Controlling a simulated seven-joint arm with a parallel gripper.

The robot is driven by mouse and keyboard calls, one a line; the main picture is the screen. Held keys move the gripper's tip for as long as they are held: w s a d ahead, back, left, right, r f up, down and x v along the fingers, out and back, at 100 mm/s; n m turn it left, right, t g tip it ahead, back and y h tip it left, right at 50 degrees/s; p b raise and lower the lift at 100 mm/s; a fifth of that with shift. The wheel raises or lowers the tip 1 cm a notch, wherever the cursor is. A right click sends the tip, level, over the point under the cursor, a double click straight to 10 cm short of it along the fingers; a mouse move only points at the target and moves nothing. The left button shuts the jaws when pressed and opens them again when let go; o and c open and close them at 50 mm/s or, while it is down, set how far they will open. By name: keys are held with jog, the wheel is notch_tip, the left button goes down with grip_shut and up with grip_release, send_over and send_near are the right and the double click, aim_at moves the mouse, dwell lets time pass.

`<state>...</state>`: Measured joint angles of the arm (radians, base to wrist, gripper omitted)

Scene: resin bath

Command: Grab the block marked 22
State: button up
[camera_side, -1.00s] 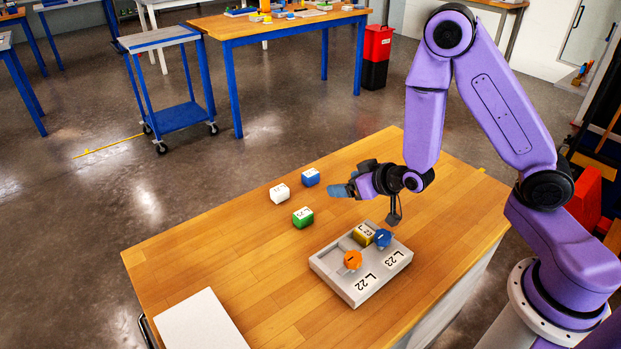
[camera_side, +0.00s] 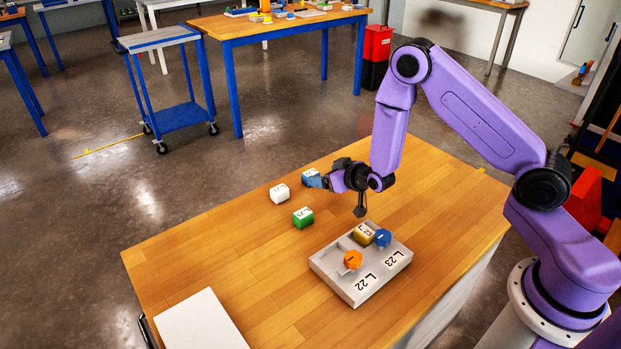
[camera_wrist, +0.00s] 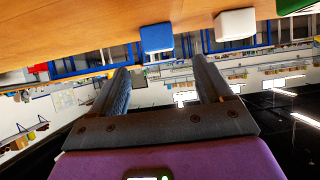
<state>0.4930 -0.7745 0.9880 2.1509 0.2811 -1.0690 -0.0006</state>
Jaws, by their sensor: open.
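Three loose blocks stand on the wooden table: a blue block (camera_side: 308,174), a white block (camera_side: 280,193) and a green block (camera_side: 303,217). Their top labels are too small to read surely, so I cannot tell which is marked 22. My gripper (camera_side: 320,182) is beside the blue block and partly overlaps it in the side view. In the wrist view, my gripper (camera_wrist: 162,66) is open and empty. The blue block (camera_wrist: 157,38) lies ahead between the fingertips, apart from them. The white block (camera_wrist: 235,24) and green block (camera_wrist: 297,6) lie to the right.
A grey fixture (camera_side: 330,277) marked L 22 and L 23 sits nearer the camera. It holds a yellow block (camera_side: 363,235), an orange knob (camera_side: 353,259) and a blue knob (camera_side: 383,238). A white sheet or plate (camera_side: 202,325) lies at the front left. The table's left middle is clear.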

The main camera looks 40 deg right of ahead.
aim_at(311, 173)
jog(key=shift+x, duration=3.5)
jog(key=c, duration=1.1)
